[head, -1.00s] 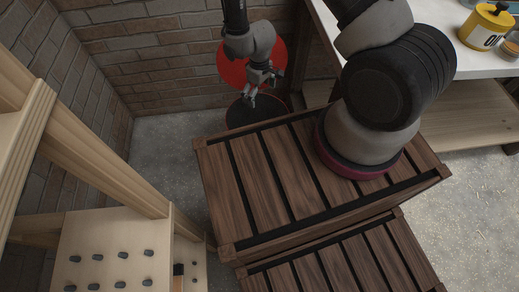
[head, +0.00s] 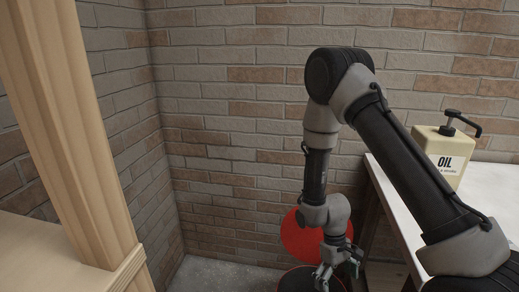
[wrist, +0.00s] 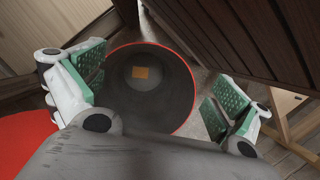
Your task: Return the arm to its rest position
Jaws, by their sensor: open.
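My arm stands at the right in the head view, its forearm hanging down. My gripper (head: 337,272) points down at the lower edge of that view, over a dark bin with a red rim (head: 298,281). In the wrist view my gripper (wrist: 158,85) is open, its green-padded fingers wide apart with nothing between them. The round bin (wrist: 185,118) lies below, and a small orange piece (wrist: 147,73) is at its bottom.
A red round lid (head: 300,236) is behind my gripper. A white-topped table (head: 492,190) with a yellow oil can (head: 445,152) stands at the right. Wooden shelving (head: 75,130) is at the left, brick walls behind. Dark wooden slats (wrist: 255,40) show close by in the wrist view.

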